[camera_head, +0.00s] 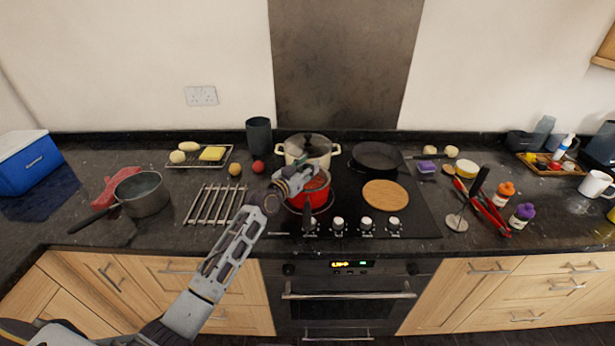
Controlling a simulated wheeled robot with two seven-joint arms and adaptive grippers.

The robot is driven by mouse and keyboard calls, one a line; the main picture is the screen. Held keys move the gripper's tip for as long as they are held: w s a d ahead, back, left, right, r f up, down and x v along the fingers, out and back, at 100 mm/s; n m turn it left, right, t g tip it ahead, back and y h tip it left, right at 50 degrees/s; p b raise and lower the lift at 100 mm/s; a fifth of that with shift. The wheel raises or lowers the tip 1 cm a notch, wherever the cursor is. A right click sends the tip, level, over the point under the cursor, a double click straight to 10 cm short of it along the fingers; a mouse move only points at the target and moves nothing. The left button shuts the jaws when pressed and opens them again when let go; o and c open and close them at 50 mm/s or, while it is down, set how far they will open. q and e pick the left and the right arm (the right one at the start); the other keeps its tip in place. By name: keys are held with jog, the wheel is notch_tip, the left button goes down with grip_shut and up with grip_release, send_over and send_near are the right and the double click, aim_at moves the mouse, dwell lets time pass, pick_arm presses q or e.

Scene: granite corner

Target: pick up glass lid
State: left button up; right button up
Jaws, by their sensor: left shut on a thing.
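A red pot (310,198) stands on the front left of the black hob. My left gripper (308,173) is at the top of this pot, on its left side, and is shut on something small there. The thing in its fingers looks like the glass lid (319,184) over the red pot, but the gripper hides much of it. I cannot tell whether the lid rests on the rim. A cream pot (322,158) behind it has its own lid with a dark knob (308,139). My right gripper is not in view.
A black pan (377,156) and a round wooden board (385,195) lie right of the pots. A metal rack (215,204) and a grey saucepan (147,196) are to the left. A dark cup (259,137) stands behind. Red-handled tongs and bottles are at right.

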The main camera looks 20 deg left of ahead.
aim_at(307, 166)
pick_arm(q)
jog(key=shift+f, duration=0.4)
jog(key=shift+r, duration=5.2)
jog(key=shift+f, duration=0.1)
